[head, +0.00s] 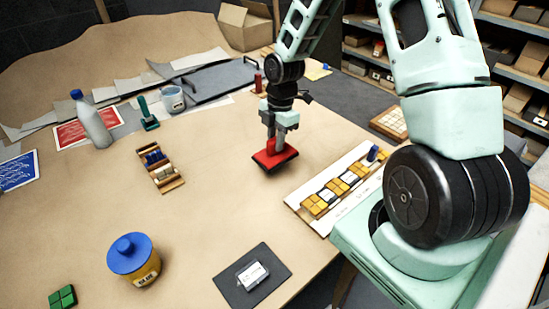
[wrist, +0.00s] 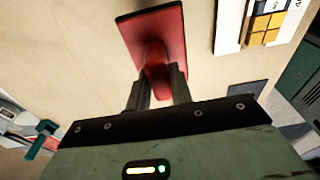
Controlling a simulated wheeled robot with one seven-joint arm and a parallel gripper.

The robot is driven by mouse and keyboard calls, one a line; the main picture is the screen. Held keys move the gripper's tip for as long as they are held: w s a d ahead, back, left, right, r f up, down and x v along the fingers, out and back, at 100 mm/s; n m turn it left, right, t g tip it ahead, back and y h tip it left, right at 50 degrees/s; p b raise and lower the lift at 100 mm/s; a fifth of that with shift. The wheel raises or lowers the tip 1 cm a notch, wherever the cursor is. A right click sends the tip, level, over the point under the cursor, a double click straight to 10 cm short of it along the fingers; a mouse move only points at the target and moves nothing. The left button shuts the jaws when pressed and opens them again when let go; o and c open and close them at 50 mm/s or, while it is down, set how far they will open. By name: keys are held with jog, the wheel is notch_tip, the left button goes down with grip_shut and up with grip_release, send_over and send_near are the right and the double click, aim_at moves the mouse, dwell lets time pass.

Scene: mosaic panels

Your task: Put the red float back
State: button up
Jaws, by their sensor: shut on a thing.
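The red float (head: 269,159) is a flat red plate with a dark underside and a red handle on top. My gripper (head: 275,135) is shut on its handle, above the middle of the table. In the wrist view the red float (wrist: 161,35) extends ahead of the two dark fingers, and my gripper (wrist: 160,90) has its fingers on either side of the handle. Whether the float touches the table or hangs just above it, I cannot tell.
A mosaic panel (head: 301,199) with yellow and white tiles lies right of the float. A wooden rack (head: 166,180) stands left. A blue-lidded jar (head: 146,278), a dark mat (head: 226,285) and green tiles (head: 62,298) are in front. A grey bottle (head: 93,125) stands back left.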

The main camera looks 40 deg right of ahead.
aim_at(276, 155)
jog(key=shift+f+p, duration=0.6)
jog(key=shift+f, duration=2.55)
jog(key=shift+f, duration=0.2)
jog(key=o, duration=0.9)
jog(key=shift+r, duration=0.2)
